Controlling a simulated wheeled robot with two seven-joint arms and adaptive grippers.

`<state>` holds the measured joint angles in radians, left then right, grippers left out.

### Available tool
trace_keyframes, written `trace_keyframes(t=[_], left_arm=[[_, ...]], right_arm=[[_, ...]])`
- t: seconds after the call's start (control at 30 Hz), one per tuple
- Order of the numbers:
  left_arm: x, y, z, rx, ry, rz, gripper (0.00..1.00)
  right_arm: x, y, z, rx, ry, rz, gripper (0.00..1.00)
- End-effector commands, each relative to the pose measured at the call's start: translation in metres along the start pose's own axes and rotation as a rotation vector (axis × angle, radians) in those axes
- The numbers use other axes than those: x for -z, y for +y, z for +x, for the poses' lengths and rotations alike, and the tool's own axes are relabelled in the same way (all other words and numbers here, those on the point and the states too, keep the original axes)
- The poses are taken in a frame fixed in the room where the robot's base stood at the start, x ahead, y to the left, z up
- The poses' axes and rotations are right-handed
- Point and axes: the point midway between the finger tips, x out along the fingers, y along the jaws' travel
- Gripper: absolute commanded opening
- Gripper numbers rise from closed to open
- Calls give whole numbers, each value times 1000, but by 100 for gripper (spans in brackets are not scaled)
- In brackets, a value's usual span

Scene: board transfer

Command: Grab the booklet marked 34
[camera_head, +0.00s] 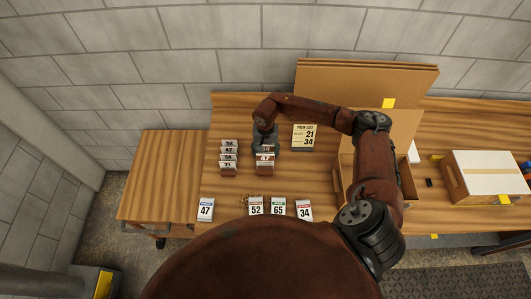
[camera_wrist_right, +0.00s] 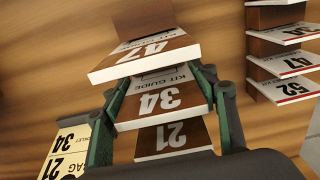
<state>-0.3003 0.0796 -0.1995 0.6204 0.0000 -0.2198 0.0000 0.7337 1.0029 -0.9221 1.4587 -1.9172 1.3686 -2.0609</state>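Several things are marked 34. In the right wrist view, a brown-and-white kit guide marked 34 (camera_wrist_right: 162,100) lies between the green-sided fingers of my right gripper (camera_wrist_right: 165,85). The fingers flank its two side edges closely; whether they press on it I cannot tell. Kit guides marked 47 (camera_wrist_right: 145,55) and 21 (camera_wrist_right: 173,138) stand on either side of it, the 47 partly covering it. In the head view my right gripper (camera_head: 264,143) is over this middle row, hiding much of it. Another 34 (camera_head: 228,157) is in the row to its left. A 34 card (camera_head: 304,210) is at the front. My left gripper is out of view.
A pick list sign (camera_head: 303,137) reading 21 and 34 stands right of the middle row. Front cards read 47 (camera_head: 205,209), 52 (camera_head: 256,205) and 65 (camera_head: 278,206). A cardboard box (camera_head: 408,180) and a white-topped box (camera_head: 490,172) stand right. The left tabletop (camera_head: 155,180) is clear.

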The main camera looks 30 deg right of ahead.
Motion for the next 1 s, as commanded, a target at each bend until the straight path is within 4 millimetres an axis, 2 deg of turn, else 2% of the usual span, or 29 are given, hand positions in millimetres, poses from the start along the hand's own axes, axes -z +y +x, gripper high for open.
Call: trace_keyframes(t=[0.03, 0.33, 0.63, 0.77, 1.0], left_arm=[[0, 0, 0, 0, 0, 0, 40], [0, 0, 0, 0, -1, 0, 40], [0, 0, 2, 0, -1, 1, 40], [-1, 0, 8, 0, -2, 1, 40], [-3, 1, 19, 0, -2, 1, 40]], right_arm=[[0, 0, 0, 0, 0, 0, 49], [0, 0, 0, 0, 0, 0, 29], [1, 0, -6, 2, 2, -1, 29], [2, 0, -25, 2, 5, -1, 29], [2, 0, -71, 1, 4, 0, 29]])
